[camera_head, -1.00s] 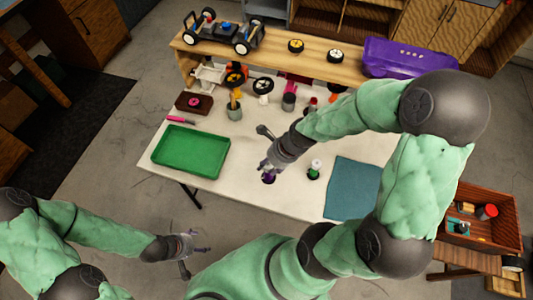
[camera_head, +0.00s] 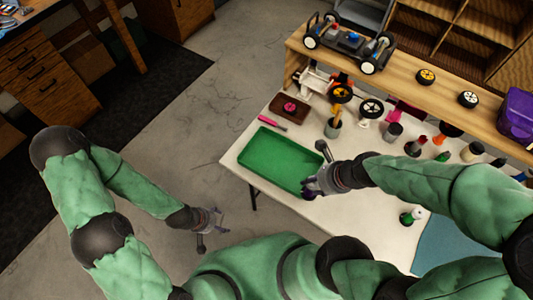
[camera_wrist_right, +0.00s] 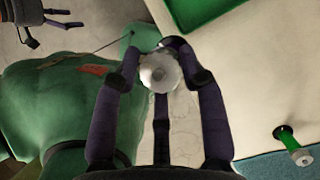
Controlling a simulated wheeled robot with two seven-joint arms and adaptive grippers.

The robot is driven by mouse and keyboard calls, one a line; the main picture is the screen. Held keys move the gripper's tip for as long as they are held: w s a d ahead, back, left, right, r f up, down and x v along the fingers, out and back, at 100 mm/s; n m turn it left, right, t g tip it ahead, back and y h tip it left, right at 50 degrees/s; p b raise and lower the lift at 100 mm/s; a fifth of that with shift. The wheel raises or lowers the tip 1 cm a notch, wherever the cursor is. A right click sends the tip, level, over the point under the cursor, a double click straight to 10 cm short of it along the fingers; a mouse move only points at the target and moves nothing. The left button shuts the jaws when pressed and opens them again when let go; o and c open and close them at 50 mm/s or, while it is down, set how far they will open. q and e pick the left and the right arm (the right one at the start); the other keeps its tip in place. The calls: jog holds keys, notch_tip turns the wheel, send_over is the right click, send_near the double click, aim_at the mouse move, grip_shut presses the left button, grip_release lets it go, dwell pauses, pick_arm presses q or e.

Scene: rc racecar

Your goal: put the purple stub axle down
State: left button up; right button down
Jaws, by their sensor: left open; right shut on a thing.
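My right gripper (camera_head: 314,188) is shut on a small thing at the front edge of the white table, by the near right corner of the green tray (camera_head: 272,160). A purple patch at its fingertips fits the purple stub axle (camera_head: 308,193), mostly hidden by the fingers. In the right wrist view, a pale grey round piece (camera_wrist_right: 160,71) sits between the fingertips of my right gripper (camera_wrist_right: 162,75); the rest of the held thing is hard to make out. My left gripper (camera_head: 214,221) is open and empty over the floor, left of the table.
A green bottle with a white top (camera_head: 413,215) stands right of my right gripper, near a teal mat (camera_head: 455,245). A brown block with a pink ring (camera_head: 290,107) and a pink tool (camera_head: 272,122) lie behind the tray. A car chassis (camera_head: 350,42) stands on the wooden shelf.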

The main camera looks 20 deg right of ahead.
jog(key=shift+w+a+f, duration=0.1)
jog(key=shift+w+a, duration=0.1)
jog(key=w+d+f+b, duration=0.2)
jog(key=w+f+b, duration=0.7)
jog(key=w+f, duration=0.3)
jog(key=shift+w+f, duration=0.4)
jog(key=shift+w, duration=0.4)
jog(key=shift+d, duration=0.1)
jog(key=shift+f, duration=0.1)
jog(key=c, duration=0.7)
grip_release()
